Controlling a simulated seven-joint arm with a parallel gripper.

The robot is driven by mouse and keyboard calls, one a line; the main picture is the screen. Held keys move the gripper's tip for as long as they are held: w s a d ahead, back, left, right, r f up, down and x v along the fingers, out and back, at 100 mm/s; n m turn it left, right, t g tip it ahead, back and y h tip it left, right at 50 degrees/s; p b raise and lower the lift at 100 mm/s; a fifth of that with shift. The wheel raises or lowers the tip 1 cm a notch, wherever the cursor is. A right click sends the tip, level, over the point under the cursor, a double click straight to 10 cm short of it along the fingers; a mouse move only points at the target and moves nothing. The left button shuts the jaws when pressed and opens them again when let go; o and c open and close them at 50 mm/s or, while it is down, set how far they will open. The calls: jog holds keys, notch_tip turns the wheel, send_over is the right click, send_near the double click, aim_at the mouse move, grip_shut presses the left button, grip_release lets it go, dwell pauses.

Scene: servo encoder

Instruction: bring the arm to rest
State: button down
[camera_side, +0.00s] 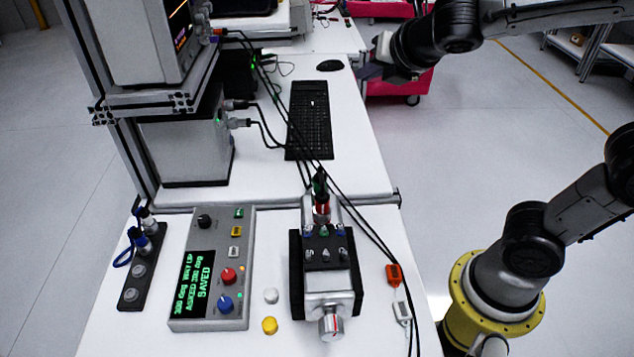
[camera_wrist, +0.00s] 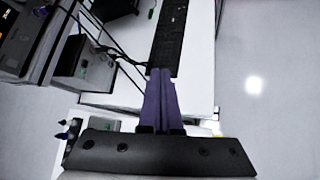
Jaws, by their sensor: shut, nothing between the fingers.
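My gripper (camera_side: 372,62) is at the top right of the side view, held up in the air beside the far part of the white table. In the wrist view the two purple fingers of my gripper (camera_wrist: 160,74) lie together, shut with nothing between them. The servo unit (camera_side: 326,270) stands on the near table with a silver shaft at its front. The grey control box (camera_side: 211,270) is left of it; its green screen text ends in "SAVED". My gripper is well apart from both. In the wrist view the near bench is mostly hidden behind my gripper's dark mount.
A black keyboard (camera_side: 309,120) and a mouse (camera_side: 330,65) lie on the far table. Black cables cross the bench. A yellow cap (camera_side: 269,325) and a white cap (camera_side: 271,296) sit beside the control box. A connector rack (camera_side: 142,268) stands at left. A red cart (camera_side: 405,82) is behind my gripper.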

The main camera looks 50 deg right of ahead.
jog(key=s+d+f+m+g, duration=0.2)
jog(key=s+m, duration=1)
jog(key=m, duration=0.2)
jog(key=s+a+f+m+g+y, duration=0.2)
jog(key=s+a+f+m+y, duration=0.2)
jog(key=m, duration=0.8)
jog(key=shift+s+a+f, duration=0.5)
jog(key=shift+s+a, duration=0.3)
jog(key=shift+s, duration=0.4)
